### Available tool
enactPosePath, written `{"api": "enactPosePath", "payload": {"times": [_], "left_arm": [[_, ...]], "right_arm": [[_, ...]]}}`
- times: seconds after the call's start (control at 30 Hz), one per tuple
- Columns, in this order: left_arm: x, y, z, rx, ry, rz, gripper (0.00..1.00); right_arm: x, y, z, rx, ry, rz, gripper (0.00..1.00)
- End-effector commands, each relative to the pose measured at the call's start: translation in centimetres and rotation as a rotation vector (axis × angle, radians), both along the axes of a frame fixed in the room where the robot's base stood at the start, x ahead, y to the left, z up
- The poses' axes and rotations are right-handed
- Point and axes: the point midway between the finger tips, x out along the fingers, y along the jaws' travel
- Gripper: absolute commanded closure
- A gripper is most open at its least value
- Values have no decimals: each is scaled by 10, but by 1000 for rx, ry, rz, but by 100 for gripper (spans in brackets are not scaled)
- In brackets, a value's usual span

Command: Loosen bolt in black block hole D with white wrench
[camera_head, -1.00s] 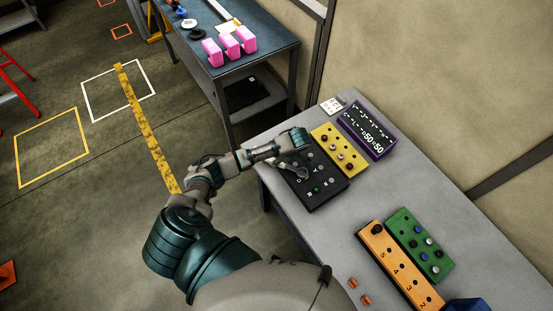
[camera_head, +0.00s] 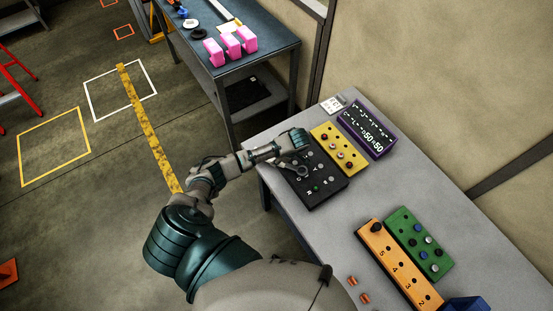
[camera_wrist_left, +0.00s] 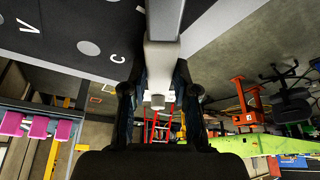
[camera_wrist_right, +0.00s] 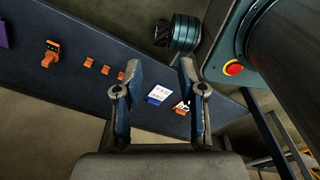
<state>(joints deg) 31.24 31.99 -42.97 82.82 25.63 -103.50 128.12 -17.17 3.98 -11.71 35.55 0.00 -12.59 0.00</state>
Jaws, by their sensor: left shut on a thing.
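The black block (camera_head: 318,190) lies on the grey table, with letters, holes and several bolts on its top. My left gripper (camera_head: 301,140) is over its far left part. In the left wrist view the left gripper (camera_wrist_left: 160,100) is shut on the white wrench (camera_wrist_left: 160,60), which runs away from the fingers over the black block (camera_wrist_left: 75,35). The wrench (camera_head: 298,169) also shows in the head view, low over the block. Hole D and the wrench's far end cannot be made out clearly. My right gripper (camera_wrist_right: 158,92) is open and empty in the right wrist view.
A yellow block (camera_head: 338,148) and a purple block (camera_head: 367,134) stand beside the black block. An orange block (camera_head: 398,268) and a green block (camera_head: 420,245) are nearer me. The grey table (camera_head: 390,190) is clear between these groups.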

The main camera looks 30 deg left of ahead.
Motion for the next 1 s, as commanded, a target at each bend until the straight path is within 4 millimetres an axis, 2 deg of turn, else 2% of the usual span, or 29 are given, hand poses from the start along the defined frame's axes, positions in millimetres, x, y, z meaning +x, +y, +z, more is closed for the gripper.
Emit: {"api": "enactPosePath", "payload": {"times": [0.03, 0.33, 0.6, 1.0], "left_arm": [[-3, -4, -5, -7, 9, -4, 100], [-16, -17, -8, -13, 15, 92, 100], [-26, -28, -7, -14, 14, 190, 100], [-28, -32, -7, -12, 16, 206, 100]], "right_arm": [[0, -3, -1, -4, 0, 1, 60], [0, -13, 0, -15, 0, -1, 60], [0, -13, 0, -15, 1, -1, 60], [0, -7, -1, -9, 1, -3, 60]]}}
